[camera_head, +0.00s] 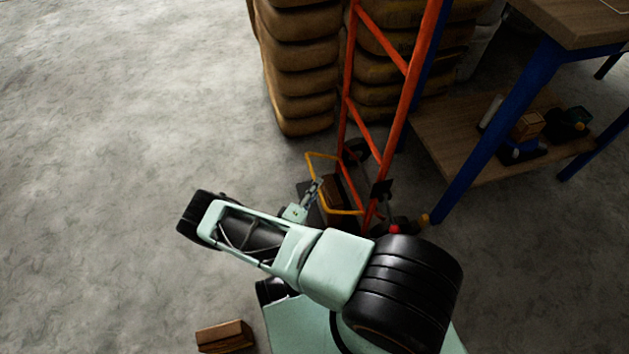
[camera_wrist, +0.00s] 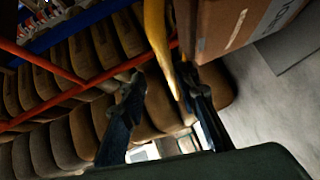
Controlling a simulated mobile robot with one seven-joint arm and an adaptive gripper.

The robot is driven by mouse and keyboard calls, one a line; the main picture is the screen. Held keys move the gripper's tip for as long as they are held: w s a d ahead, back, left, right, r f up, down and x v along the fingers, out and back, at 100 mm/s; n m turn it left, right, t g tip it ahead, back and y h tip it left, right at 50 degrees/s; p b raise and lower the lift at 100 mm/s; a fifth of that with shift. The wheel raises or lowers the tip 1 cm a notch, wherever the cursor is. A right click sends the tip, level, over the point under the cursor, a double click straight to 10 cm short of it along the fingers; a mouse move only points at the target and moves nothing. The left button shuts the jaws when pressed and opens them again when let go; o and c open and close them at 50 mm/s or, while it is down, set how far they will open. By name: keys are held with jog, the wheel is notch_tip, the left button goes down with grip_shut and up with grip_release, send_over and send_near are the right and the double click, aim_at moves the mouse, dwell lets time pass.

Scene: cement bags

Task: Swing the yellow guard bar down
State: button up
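The yellow guard bar (camera_head: 345,212) is a thin open loop standing out from the lower part of the orange hand truck (camera_head: 401,110). In the wrist view the yellow bar (camera_wrist: 157,42) runs down from the top edge to between my fingers, closer to the right one. My gripper (camera_wrist: 163,78) is open, with a finger on each side of the bar. I cannot tell whether a finger touches it. In the head view my gripper (camera_head: 315,190) is at the loop's left side, partly hidden by my arm.
A brown box (camera_head: 332,188) sits low at the hand truck; a cardboard box (camera_wrist: 225,30) is close to the right finger. Stacked cement bags (camera_head: 300,55) stand behind. A blue-legged workbench (camera_head: 495,130) is at right. A brown block (camera_head: 225,336) lies on the floor. Floor at left is clear.

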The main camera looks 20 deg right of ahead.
jog(key=shift+a+r, duration=0.1)
jog(key=shift+r, duration=2.75)
